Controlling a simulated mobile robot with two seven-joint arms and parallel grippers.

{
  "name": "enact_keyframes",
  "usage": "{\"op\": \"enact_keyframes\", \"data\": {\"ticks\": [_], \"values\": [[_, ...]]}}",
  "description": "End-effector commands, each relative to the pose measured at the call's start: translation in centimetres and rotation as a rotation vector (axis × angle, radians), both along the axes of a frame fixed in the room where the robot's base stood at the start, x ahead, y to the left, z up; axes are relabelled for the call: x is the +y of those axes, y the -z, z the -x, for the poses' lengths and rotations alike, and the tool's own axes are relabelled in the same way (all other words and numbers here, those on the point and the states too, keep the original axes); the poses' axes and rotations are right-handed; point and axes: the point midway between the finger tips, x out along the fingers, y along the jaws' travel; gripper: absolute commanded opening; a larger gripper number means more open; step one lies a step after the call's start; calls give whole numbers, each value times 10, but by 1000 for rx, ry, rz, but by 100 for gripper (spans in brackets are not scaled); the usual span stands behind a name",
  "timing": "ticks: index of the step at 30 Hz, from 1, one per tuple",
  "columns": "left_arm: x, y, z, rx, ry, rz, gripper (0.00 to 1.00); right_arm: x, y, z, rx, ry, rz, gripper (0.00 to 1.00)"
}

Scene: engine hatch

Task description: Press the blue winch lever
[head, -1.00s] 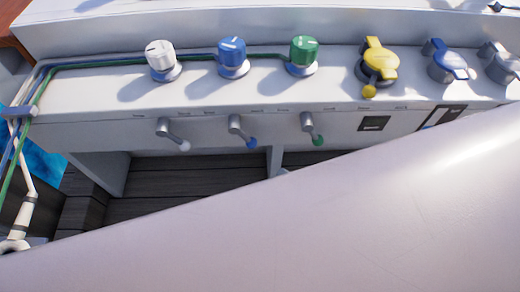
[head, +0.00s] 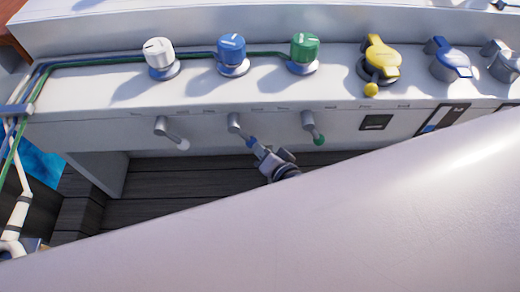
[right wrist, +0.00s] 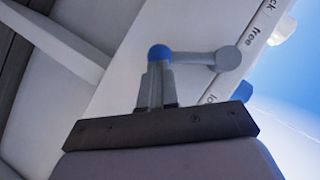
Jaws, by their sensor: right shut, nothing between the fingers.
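The blue winch lever (head: 236,123) is a grey lever with a blue ball tip on the front face of the white console, between the white-tipped and green-tipped levers. My right gripper (head: 256,149) is at its tip in the head view. In the right wrist view the lever's blue ball (right wrist: 160,53) sits right at the fingertips of the shut right gripper (right wrist: 158,68). They look to be touching, with nothing between the fingers. The grey lever arm (right wrist: 195,58) runs right to its round pivot. The left gripper is not in view.
The white-tipped lever (head: 171,133) is left and the green-tipped lever (head: 313,128) right. White, blue (head: 232,54) and green knobs stand above on the console, with a yellow switch (head: 380,62) farther right. A large pale surface fills the lower right. Dark planks lie beneath.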

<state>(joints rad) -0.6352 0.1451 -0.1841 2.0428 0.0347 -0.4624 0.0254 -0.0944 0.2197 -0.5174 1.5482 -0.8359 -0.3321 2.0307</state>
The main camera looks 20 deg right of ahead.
Motion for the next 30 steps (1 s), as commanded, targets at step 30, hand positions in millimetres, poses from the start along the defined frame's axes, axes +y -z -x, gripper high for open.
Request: {"op": "enact_keyframes", "data": {"ticks": [30], "values": [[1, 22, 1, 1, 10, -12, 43, 4, 11, -7, -23, 2, -83, 0]]}}
